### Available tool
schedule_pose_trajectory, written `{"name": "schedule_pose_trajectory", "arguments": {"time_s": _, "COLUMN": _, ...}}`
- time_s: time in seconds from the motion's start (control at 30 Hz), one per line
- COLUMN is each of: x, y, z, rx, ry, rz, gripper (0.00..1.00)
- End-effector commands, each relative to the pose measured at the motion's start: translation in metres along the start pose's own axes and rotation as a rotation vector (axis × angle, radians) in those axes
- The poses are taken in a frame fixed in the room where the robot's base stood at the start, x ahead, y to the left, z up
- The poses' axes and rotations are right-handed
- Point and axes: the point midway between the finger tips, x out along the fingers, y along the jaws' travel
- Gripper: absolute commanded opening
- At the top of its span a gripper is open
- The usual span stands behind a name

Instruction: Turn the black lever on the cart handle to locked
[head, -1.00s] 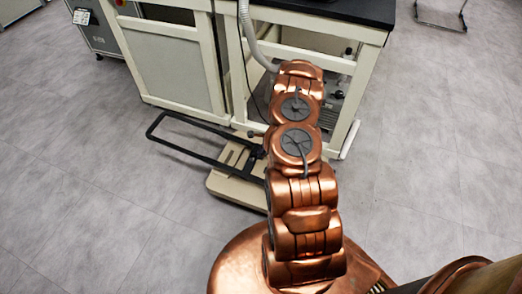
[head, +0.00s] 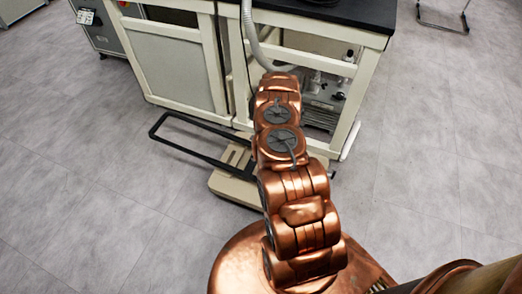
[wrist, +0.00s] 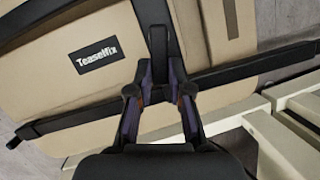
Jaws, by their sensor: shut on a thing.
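The cart shows in the head view as a beige base (head: 232,188) with a black looped handle (head: 188,157), low in front of the bench. In the wrist view, the beige cart body (wrist: 125,25) bears a black label, and a black handle bar (wrist: 235,75) crosses behind the fingers. The black lever (wrist: 158,35) stands up between the fingertips of my gripper (wrist: 159,90). The gripper is shut on the lever. The lever's lower end is partly hidden by the fingers. In the head view my arm hides the gripper and the lever.
A cream-framed bench (head: 205,60) with a black top stands just behind the cart. A grey hose (head: 249,35) hangs down beside my arm. Pale rails (wrist: 275,140) lie close on the right in the wrist view. The grey floor (head: 70,190) to the left is open.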

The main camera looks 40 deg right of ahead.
Motion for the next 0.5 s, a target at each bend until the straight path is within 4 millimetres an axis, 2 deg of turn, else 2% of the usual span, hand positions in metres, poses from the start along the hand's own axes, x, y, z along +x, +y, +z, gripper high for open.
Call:
{"name": "schedule_pose_trajectory", "arguments": {"time_s": 0.2, "x": 0.0023, "y": -0.0057, "z": 0.0026, "rx": -0.148, "ry": -0.005, "rz": 0.046, "gripper": 0.0}}
{"name": "schedule_pose_trajectory", "arguments": {"time_s": 0.5, "x": 0.0027, "y": -0.0088, "z": 0.0043, "rx": -0.261, "ry": -0.008, "rz": 0.081, "gripper": 0.0}}
